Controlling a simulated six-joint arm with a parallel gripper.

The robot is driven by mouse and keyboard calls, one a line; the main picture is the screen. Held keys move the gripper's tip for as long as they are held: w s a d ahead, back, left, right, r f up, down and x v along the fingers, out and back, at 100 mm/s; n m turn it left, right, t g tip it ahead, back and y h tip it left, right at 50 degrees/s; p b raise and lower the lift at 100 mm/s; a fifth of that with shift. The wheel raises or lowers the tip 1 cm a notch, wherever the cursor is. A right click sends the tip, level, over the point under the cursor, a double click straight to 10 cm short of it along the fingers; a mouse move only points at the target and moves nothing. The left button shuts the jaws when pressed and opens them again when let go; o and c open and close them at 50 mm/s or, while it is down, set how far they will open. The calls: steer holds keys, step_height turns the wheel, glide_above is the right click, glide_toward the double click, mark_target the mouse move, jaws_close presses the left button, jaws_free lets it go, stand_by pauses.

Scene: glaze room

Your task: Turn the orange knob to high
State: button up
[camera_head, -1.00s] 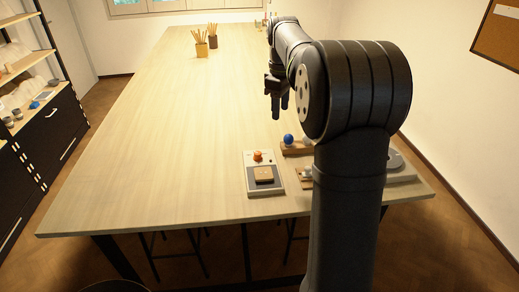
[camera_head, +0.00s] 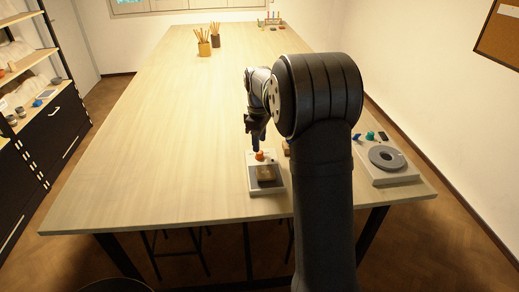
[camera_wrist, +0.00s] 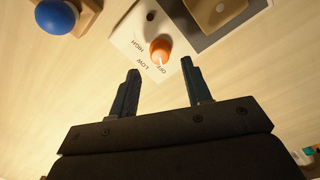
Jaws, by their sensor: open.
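The orange knob (camera_wrist: 160,48) sits on a white panel printed OFF, LOW and HIGH. Its pale pointer mark faces the OFF label in the wrist view. In the head view the knob (camera_head: 259,156) is at the far end of a small white box (camera_head: 281,187). My gripper (camera_wrist: 160,68) is open and empty. Its two fingers are spread to either side of the knob's line in the wrist view, with the tips just short of it. In the head view my gripper (camera_head: 256,147) hangs right by the knob; I cannot tell whether it touches.
The box also carries a tan block (camera_head: 266,173) on a dark plate. A blue ball (camera_wrist: 55,16) on a wooden base is beside the box. The table's left side is clear.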

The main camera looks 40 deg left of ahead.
mark_target(260, 152)
steer(key=shift+w+f, duration=0.1)
steer(key=shift+f, duration=2.05)
steer(key=shift+c, duration=0.5)
jaws_close()
